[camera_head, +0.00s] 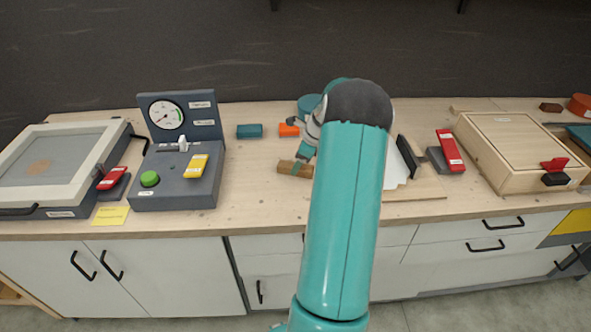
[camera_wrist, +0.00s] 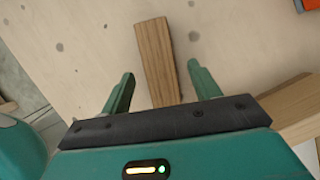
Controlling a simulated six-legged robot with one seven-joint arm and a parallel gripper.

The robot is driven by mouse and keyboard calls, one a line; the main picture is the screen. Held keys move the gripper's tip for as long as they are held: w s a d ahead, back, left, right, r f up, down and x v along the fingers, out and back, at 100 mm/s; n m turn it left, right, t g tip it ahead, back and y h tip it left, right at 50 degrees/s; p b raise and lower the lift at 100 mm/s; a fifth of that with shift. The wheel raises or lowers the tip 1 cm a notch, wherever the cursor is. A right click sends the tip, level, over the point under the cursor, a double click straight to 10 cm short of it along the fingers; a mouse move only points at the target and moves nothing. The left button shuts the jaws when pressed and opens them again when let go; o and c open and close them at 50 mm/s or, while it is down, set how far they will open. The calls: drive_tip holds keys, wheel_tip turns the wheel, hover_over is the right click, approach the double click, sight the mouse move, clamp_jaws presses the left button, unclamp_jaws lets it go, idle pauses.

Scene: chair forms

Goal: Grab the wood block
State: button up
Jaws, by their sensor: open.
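The wood block (camera_wrist: 156,45) is a brown, grained bar lying on the pale wooden counter. In the wrist view it runs up from between my fingers, its near end hidden behind my gripper's dark palm bar. My gripper (camera_wrist: 160,72) is open, with one teal finger on each side of the block and a visible gap to each. In the head view the block (camera_head: 284,166) lies just left of my arm, partly covered by my gripper. I cannot tell how high my fingers are above the counter.
A teal block (camera_head: 249,131) and an orange block (camera_head: 288,130) lie behind. A grey gauge panel (camera_head: 172,190) stands left. A wooden board (camera_head: 425,185) with a dark upright piece and a wooden box (camera_head: 515,150) are right. Bare counter lies left of the block.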

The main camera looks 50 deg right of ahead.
drive_tip(key=shift+x, duration=0.8)
drive_tip(key=c, duration=1.1)
drive_tip(key=shift+r, duration=0.15)
